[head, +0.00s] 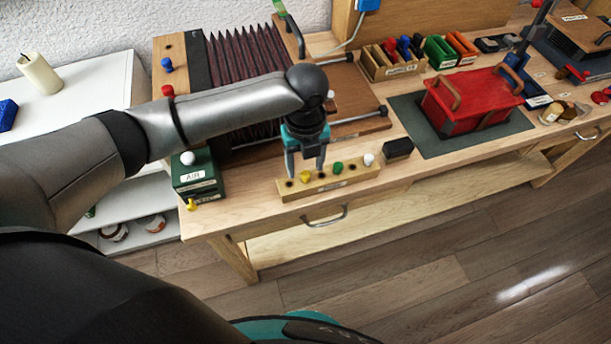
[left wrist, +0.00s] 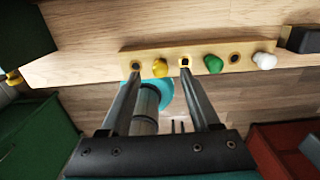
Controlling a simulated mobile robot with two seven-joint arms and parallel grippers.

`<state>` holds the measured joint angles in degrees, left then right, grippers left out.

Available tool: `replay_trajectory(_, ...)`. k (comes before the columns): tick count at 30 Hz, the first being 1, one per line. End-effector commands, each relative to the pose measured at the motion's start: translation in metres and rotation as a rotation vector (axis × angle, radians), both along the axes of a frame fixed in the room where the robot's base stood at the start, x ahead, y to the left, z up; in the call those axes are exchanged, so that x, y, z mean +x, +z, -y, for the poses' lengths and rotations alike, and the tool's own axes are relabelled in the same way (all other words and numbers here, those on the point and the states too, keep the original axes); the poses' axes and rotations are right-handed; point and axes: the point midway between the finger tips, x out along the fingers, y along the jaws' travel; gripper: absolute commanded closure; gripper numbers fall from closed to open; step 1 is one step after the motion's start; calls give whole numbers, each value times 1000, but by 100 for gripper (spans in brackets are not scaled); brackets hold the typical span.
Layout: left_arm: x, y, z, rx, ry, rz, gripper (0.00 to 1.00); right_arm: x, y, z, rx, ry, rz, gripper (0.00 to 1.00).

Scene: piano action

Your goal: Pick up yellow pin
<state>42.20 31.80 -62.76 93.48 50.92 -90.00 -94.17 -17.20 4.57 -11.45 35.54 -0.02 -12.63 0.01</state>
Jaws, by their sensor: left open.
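The yellow pin (head: 305,177) stands in a pale wooden block (head: 345,183) near the table's front edge. It also shows in the left wrist view (left wrist: 160,68). My left gripper (head: 305,168) points down over the left part of the block. It is open, with one finger on each side of the yellow pin in both views. In the left wrist view the fingertips appear near empty holes on either side of the pin. I cannot tell whether either finger touches it. My right gripper is not in view.
In the block, a green pin (head: 338,168) and a white pin (head: 369,159) stand to the right. A green AIR box (head: 196,180) is at left, a small black block (head: 398,148) at right. Ribbed bellows (head: 245,60) and a red box (head: 470,98) lie behind.

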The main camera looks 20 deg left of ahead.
Motion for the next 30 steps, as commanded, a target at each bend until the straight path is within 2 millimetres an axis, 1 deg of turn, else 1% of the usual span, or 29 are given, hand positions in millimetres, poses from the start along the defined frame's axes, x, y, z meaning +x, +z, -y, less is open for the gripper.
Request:
replay_trajectory(1, 0, -9, 0, 0, 1, 0, 37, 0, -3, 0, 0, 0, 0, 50)
replay_trajectory(4, 0, -19, 0, 0, 1, 0, 37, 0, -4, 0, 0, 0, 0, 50)
replay_trajectory(7, 0, -22, 0, 0, 0, 1, 37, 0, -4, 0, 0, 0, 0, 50)
replay_trajectory(13, 0, -22, 0, 0, 0, 2, 38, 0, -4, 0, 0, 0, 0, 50)
replay_trajectory(27, 0, -21, 0, 0, 0, 2, 91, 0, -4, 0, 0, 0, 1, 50)
replay_trajectory(30, 0, -21, 0, 0, 0, 2, 100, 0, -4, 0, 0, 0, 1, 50)
